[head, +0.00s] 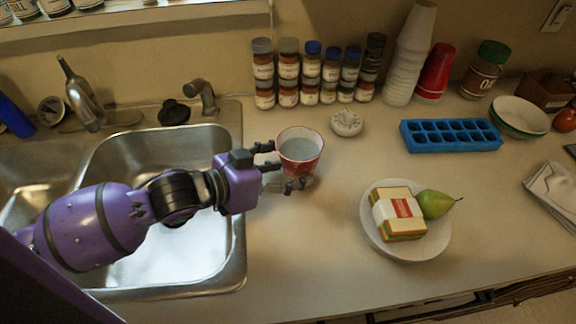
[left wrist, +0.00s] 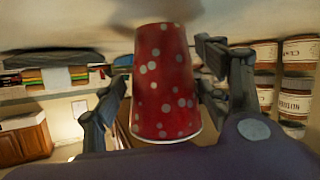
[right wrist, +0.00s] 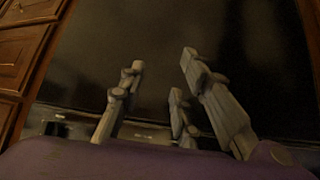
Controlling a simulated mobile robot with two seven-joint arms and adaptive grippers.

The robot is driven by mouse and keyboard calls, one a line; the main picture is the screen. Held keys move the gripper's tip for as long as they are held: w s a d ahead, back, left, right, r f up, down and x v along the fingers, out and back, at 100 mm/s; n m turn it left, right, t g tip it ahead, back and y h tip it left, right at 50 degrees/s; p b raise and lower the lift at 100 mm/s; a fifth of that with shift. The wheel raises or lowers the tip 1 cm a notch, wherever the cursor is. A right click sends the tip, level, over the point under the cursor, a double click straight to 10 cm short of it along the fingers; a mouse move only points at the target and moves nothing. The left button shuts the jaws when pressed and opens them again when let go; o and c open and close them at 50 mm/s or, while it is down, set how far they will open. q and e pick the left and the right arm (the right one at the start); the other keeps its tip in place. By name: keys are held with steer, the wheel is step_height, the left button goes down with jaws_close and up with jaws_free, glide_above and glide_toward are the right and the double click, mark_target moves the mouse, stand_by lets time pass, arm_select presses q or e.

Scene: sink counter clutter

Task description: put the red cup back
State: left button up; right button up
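The red cup (head: 301,153), with white dots, is upright at the right edge of the sink, its pale inside showing from above. My left gripper (head: 281,167) reaches around it from the left, one finger behind and one in front. In the left wrist view the cup (left wrist: 165,82) is between the spread fingers (left wrist: 162,88), with a small gap at the left one; contact on the right is unclear. Whether its base touches the counter is hard to tell. My right gripper (right wrist: 160,80) is open and empty, outside the head view.
A white cup stack (head: 409,60) and a red cup stack (head: 435,70) stand at the wall beside several spice jars (head: 313,75). A round whitish object (head: 346,122), blue ice tray (head: 450,135) and sandwich plate (head: 375,240) lie right. The sink (head: 235,270) is left.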

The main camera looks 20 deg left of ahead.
arm_select(q)
steer(key=shift+o, duration=0.5)
steer(key=shift+r, duration=0.2)
steer(key=p+v, duration=0.1)
steer(key=v, duration=1.1)
steer(key=shift+s, duration=0.1)
